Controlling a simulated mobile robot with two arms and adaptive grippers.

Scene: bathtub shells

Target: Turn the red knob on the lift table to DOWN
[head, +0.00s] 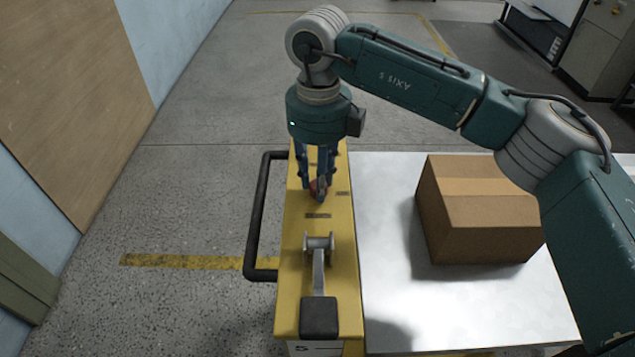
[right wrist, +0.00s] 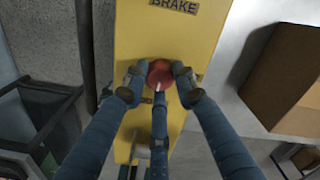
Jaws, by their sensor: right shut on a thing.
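The red knob (head: 313,187) sits on top of the yellow control column of the lift table (head: 339,240). My right gripper (head: 320,192) points down at it, its blue fingers closed around the knob. In the right wrist view the red knob (right wrist: 160,72) lies between the tips of my right gripper (right wrist: 159,84). A short white mark shows on the knob's lower edge, pointing towards the bottom of that view. Small dark labels surround the knob in the head view, too small to read. My left gripper is in neither view.
A grey lever with a black pedal-like end (head: 319,318) stands on the yellow column nearer to me. A black handle (head: 262,215) sticks out on the left. A cardboard box (head: 480,235) rests on the silver tabletop (head: 390,300). A BRAKE label (right wrist: 173,6) shows in the right wrist view.

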